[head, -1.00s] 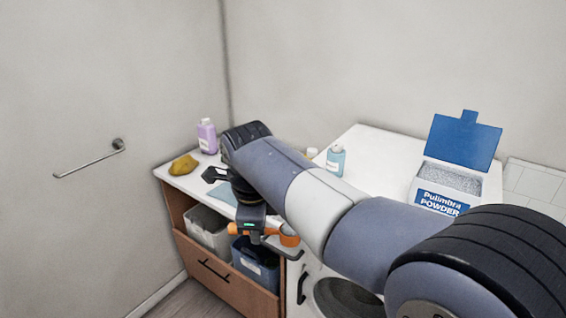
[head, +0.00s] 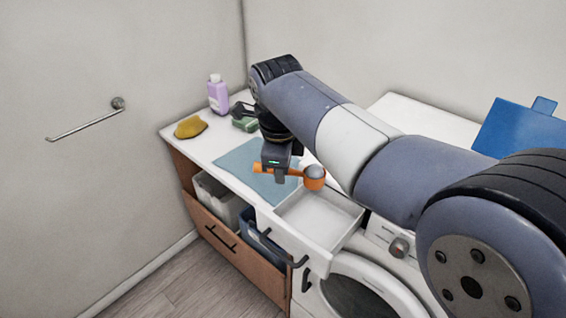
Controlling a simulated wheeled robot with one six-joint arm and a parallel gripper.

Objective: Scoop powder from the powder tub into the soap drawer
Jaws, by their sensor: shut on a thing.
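My gripper (head: 280,172) is shut on the handle of an orange scoop (head: 314,183). The scoop is level and heaped with grey powder. It is above the back left part of the soap drawer (head: 345,240), which is pulled out from the white washing machine and looks empty inside. The blue lid of the powder tub (head: 515,130) stands raised at the right edge. The tub's body and the powder in it are hidden behind my arm.
A blue cloth (head: 238,166), a yellow sponge-like thing (head: 190,127), a green block (head: 243,124) and a purple bottle (head: 217,95) are on the counter. Bins (head: 218,200) stand in the cabinet below. The washer door (head: 362,290) is under the drawer.

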